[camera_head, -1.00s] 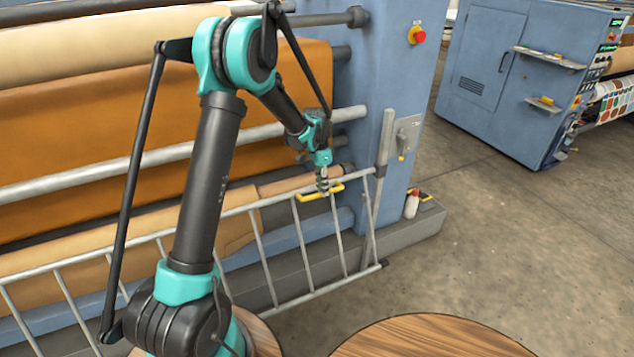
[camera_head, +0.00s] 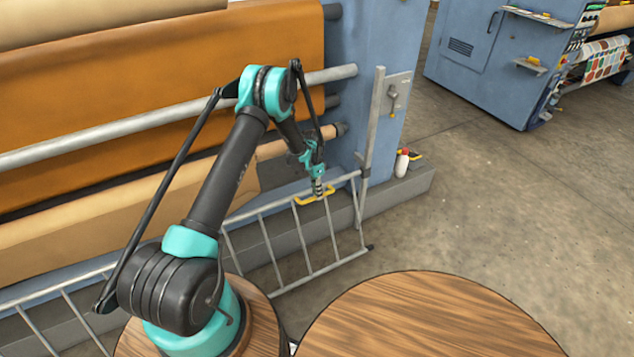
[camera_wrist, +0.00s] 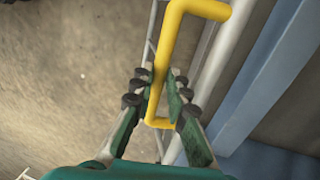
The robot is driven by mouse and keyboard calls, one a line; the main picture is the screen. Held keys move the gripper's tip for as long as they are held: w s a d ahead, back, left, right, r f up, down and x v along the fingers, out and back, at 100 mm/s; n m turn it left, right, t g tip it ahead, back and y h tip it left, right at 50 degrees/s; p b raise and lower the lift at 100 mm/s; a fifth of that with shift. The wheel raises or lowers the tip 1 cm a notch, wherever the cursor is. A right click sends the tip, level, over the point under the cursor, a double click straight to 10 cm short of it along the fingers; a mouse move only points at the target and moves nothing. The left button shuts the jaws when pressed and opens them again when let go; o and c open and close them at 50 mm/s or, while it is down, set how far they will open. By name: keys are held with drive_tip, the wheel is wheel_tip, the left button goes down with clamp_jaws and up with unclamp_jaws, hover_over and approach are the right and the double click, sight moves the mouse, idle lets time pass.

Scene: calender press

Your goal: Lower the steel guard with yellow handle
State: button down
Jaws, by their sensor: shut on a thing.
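The steel guard (camera_head: 290,209) is a barred grey frame along the front of the press, sloping from its post at the right toward the lower left. Its yellow handle (camera_head: 314,195) sits on the top rail near the right end. My gripper (camera_head: 318,196) is at the handle from above. In the wrist view, the yellow handle (camera_wrist: 165,60) runs between the two fingers of my gripper (camera_wrist: 161,98), which are shut on it. The exact contact of the fingertips is partly hidden.
The blue press frame (camera_head: 368,100) with orange and tan rolls stands behind the guard. A grey post (camera_head: 372,125) rises at the guard's right end. A white bottle (camera_head: 402,163) stands on the plinth. A round wooden top (camera_head: 425,320) is in front. Open floor lies to the right.

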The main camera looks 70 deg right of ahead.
drive_tip(key=shift+w+x, duration=0.2)
drive_tip(key=shift+x, duration=1.2)
drive_tip(key=shift+d+f, duration=0.1)
drive_tip(key=shift+d, duration=0.1)
drive_tip(key=c, duration=1.5)
unclamp_jaws()
drive_tip(key=v, duration=1.2)
